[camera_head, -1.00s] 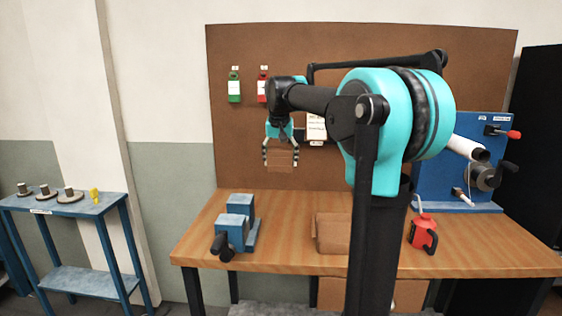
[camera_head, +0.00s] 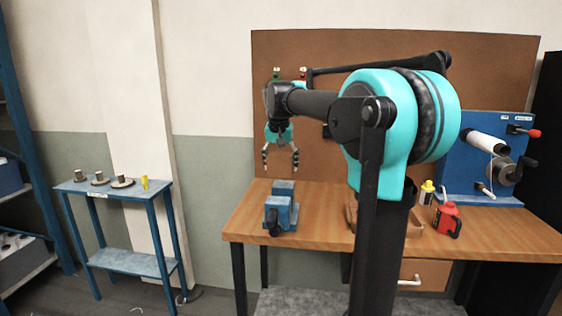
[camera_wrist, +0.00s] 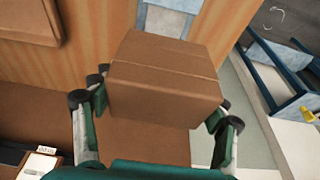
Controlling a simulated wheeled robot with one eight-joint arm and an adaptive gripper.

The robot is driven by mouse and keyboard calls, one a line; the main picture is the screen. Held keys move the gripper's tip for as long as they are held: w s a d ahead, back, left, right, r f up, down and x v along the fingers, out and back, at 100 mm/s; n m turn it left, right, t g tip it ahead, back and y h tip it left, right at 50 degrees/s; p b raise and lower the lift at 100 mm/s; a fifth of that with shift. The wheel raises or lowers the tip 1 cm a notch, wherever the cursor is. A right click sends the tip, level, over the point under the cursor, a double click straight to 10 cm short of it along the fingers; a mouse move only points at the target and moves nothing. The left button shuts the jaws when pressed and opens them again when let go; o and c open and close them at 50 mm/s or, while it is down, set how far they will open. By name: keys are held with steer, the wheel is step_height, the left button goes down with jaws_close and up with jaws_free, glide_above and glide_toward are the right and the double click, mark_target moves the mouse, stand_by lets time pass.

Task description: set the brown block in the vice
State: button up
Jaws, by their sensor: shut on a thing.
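The brown block (camera_wrist: 165,80) is a box-shaped brown piece held between the fingers of my gripper (camera_head: 281,158). It fills the middle of the wrist view; in the head view it blends with the brown board behind. The gripper is shut on the block, in the air above the bench. The blue-grey vice (camera_head: 279,212) stands at the left end of the bench, below the gripper in the head view. In the wrist view only part of the vice (camera_wrist: 166,20) shows past the block, which hides the rest.
The wooden bench (camera_head: 330,240) also bears a red container (camera_head: 447,220), a yellow bottle (camera_head: 426,192) and a blue winder panel (camera_head: 490,150). A brown item (camera_head: 413,228) is partly hidden by my arm. A blue side table (camera_head: 115,189) with several small parts stands left, apart from the bench.

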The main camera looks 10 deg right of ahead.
mark_target(280, 163)
steer(key=shift+f, duration=2.5)
steer(key=shift+f, duration=1.2)
steer(key=shift+f, duration=1.65)
steer(key=o, duration=2)
steer(key=shift+c, duration=0.2)
steer(key=shift+r, duration=0.1)
steer(key=v, duration=1.1)
steer(key=shift+s+r, duration=0.15)
steer(key=shift+r, duration=0.25)
